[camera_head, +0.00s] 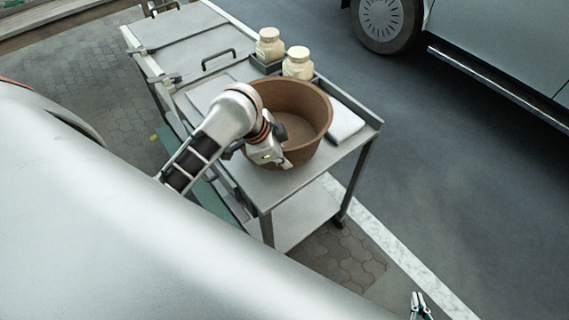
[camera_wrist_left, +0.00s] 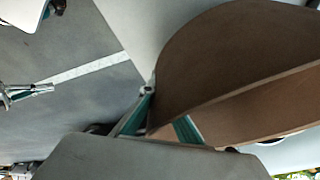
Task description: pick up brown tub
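The brown tub (camera_head: 313,116) is a wide, round, open vessel standing upright on the grey cart's top. It looks empty inside. My left gripper (camera_head: 275,158) is at the tub's near side, by the wall and rim. In the left wrist view the tub (camera_wrist_left: 225,50) fills the upper right, and my left gripper's teal fingers (camera_wrist_left: 164,122) show with brown wall between them. I cannot tell whether they press on it. The fingertips are partly hidden by the gripper body. My right gripper (camera_head: 419,303) is at the bottom right of the head view, apart from the tub, apparently open and empty.
The grey cart (camera_head: 262,190) has a raised rim. Two cream jars (camera_head: 298,63) stand behind the tub, and a folded white cloth (camera_head: 345,122) lies to its right. A parked car (camera_head: 500,45) is at the upper right. The floor between cart and car is clear.

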